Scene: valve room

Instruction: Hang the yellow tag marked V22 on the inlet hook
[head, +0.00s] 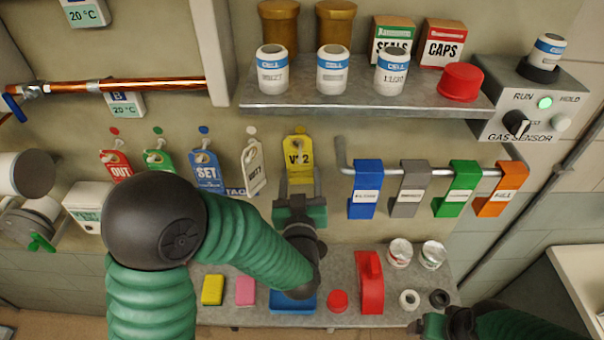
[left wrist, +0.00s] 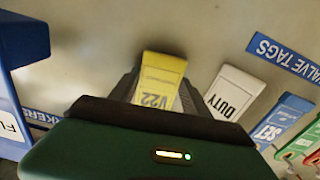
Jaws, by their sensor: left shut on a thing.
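The yellow tag (head: 297,152) marked V22 is upright against the wall at the right end of the row of valve tags. It also shows in the left wrist view (left wrist: 161,75), between the dark fingers. My left gripper (head: 299,178) is shut on the lower part of this tag. I cannot tell whether the tag's hole is still around its peg. My right gripper (head: 440,324) is low at the right, away from the tags, and its jaws are not clear. I cannot make out a hook labelled inlet.
Other tags hang left of it: white (head: 254,167), blue SET (head: 206,170), green (head: 158,160) and red OUT (head: 116,164). A rail (head: 430,171) with coloured holders is close on the right. A shelf (head: 360,97) juts out above. A copper pipe (head: 150,84) runs at upper left.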

